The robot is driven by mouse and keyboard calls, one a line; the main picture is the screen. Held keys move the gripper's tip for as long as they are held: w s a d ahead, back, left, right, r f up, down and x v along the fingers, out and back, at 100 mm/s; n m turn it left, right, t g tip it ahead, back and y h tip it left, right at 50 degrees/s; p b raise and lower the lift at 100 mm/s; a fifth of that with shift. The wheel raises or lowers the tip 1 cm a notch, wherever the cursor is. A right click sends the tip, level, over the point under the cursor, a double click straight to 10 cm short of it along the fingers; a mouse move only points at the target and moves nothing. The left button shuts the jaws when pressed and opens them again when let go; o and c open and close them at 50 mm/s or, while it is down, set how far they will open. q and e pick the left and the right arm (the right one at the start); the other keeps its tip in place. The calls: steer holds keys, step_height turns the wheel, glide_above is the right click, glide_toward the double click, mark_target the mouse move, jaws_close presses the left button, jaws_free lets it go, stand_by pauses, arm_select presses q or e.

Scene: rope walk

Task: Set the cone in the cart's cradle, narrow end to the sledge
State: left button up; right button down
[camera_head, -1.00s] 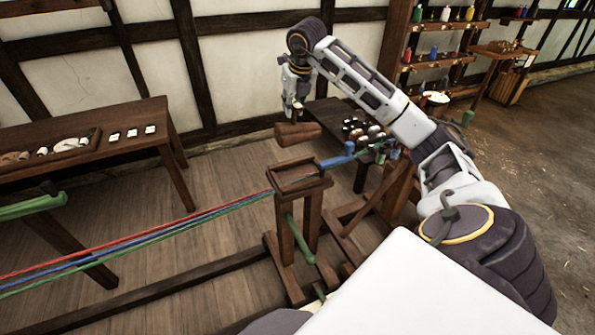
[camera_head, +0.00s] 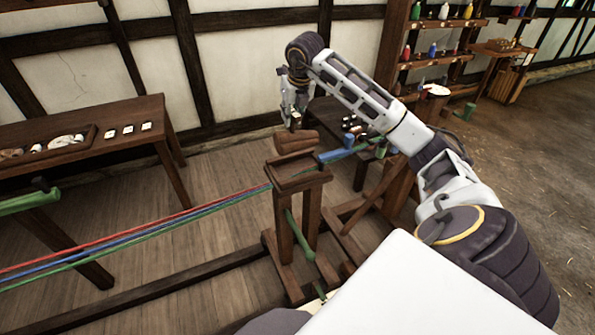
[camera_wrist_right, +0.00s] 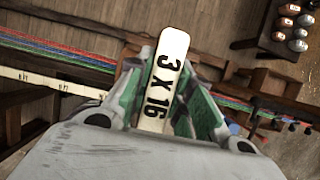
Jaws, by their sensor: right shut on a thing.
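The brown wooden cone (camera_head: 297,142) hangs just above the cart's cradle (camera_head: 300,181), lying roughly level. Its thicker end seems to be to the left and its thinner end to the right. The cradle is a shallow wooden tray on the cart's posts (camera_head: 313,218). My right gripper (camera_head: 294,122) is above the cone and shut on it. In the right wrist view, the gripper (camera_wrist_right: 160,105) has a pale plate marked "3 X 16" (camera_wrist_right: 165,75) between its fingers; the cone's body is mostly hidden there. I cannot tell which structure is the sledge. My left gripper is not in view.
Red, blue and green strands (camera_head: 150,226) run from the left to the cart. A table with cards (camera_head: 90,115) stands at the left wall. A small dark table with several jars (camera_head: 348,122) is behind the cart. Shelves (camera_head: 440,58) stand at the back right.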

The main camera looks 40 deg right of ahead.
mark_target(298, 116)
steer(key=shift+f, duration=2.95)
steer(key=shift+f+p, duration=0.3)
steer(key=shift+f, duration=1.75)
steer(key=c, duration=1.3)
jaws_free()
steer(key=b+v, duration=0.1)
steer(key=v, duration=1.1)
steer(key=shift+s, duration=0.1)
